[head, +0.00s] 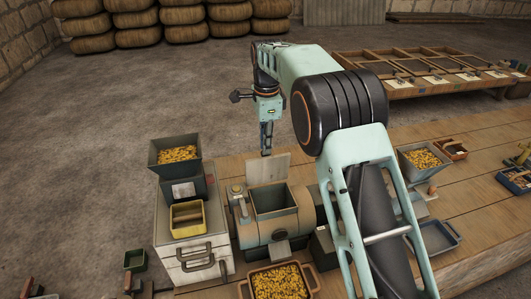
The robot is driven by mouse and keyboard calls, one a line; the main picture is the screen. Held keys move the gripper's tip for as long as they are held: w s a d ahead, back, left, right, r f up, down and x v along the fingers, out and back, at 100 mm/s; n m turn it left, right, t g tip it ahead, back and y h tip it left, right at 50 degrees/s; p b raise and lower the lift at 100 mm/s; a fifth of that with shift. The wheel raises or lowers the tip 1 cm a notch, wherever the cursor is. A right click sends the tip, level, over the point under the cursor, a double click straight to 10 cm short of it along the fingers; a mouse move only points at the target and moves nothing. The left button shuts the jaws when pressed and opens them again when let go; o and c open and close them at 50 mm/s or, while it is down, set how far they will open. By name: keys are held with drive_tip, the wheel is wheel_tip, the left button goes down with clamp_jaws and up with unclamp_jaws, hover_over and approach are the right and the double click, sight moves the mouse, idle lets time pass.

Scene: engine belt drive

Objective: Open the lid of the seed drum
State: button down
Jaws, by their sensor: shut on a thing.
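The seed drum (283,232) is a tan, rounded body on the wooden platform, near the middle of the head view. Its lid (262,171) is a pale flat panel, raised and standing roughly upright at the back of the drum's top opening. The opening shows as a dark rectangular cavity. My gripper (267,151) points down at the lid's top edge, with its fingers closed together on it. The exact contact is small in the picture.
A hopper of yellow grains (177,154) and a yellow bin (188,217) stand left on a pale cabinet (190,261). A wooden tray of grains (281,283) is in front of the drum. Another grain hopper (424,158) stands right. My arm covers the area right of the drum.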

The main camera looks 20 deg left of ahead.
drive_tip(key=shift+g, duration=0.3)
drive_tip(key=f, duration=0.3)
drive_tip(key=f+b, duration=0.1)
drive_tip(key=shift+w+a+f, duration=0.15)
drive_tip(key=shift+w+a, duration=0.1)
drive_tip(key=c, duration=2.7)
unclamp_jaws()
drive_tip(key=shift+w+a, duration=0.2)
drive_tip(key=shift+w, duration=0.05)
drive_tip(key=o, duration=0.8)
drive_tip(key=shift+d, duration=0.1)
drive_tip(key=shift+c, duration=0.2)
drive_tip(key=shift+o, duration=1)
drive_tip(key=shift+w+f, duration=0.15)
drive_tip(key=shift+r, duration=0.25)
